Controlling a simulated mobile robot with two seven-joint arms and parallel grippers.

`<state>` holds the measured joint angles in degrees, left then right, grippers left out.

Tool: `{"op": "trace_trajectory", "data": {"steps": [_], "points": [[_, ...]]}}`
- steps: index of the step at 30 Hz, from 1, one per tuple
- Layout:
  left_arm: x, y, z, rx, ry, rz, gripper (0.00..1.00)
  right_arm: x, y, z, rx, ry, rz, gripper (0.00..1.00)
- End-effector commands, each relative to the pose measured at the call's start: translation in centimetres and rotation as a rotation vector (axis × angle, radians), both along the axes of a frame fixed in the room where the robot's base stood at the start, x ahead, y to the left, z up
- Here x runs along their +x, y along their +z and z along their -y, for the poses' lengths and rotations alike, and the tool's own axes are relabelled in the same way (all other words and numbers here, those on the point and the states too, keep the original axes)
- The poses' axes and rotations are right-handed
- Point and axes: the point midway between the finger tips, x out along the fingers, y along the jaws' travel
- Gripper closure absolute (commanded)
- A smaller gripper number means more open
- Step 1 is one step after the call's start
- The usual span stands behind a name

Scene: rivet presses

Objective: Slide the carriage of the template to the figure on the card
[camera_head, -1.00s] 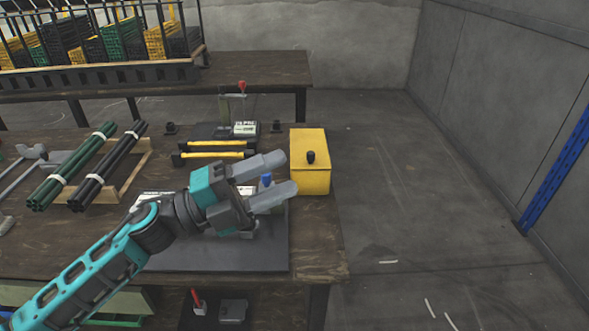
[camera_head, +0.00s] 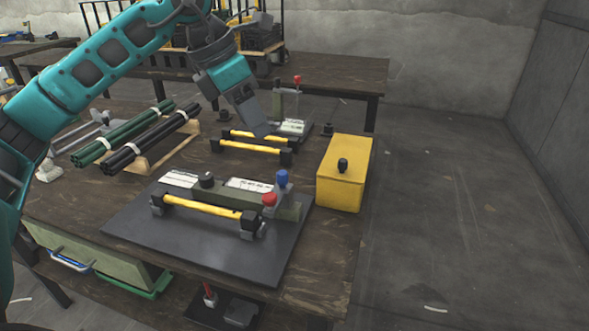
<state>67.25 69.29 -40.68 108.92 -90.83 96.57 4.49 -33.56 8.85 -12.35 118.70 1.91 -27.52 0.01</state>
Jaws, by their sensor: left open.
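The template appears to be the long green-grey rail (camera_head: 290,207) on a dark base plate (camera_head: 148,232) at the table's front. A black knob (camera_head: 207,180) stands on it near its left, perhaps the carriage. A blue knob (camera_head: 282,178) and a red knob (camera_head: 269,199) are at its right end. White printed labels (camera_head: 251,184) lie along it, too small to read. I cannot tell which white piece is the card. My left gripper (camera_head: 258,122) is open and points down behind the template, apart from it, near the rear yellow bars. My right gripper is not in view.
A yellow bar (camera_head: 200,206) with black ends lies in front of the rail. Two more yellow-and-black bars (camera_head: 258,144) lie behind. A yellow box (camera_head: 343,175) with a black knob stands right.

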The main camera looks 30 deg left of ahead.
Motion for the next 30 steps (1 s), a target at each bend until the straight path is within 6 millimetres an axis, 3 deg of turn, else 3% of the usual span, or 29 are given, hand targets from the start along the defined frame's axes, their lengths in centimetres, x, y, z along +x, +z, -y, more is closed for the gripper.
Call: {"op": "trace_trajectory", "data": {"steps": [18,30], "points": [[3.5,-10.3,2.3,-0.004,-0.003,-0.002,0.50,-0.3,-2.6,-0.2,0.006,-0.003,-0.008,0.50],[4.1,-11.7,2.6,-0.003,-0.002,-0.001,0.50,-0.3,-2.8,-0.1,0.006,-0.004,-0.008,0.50]]}}
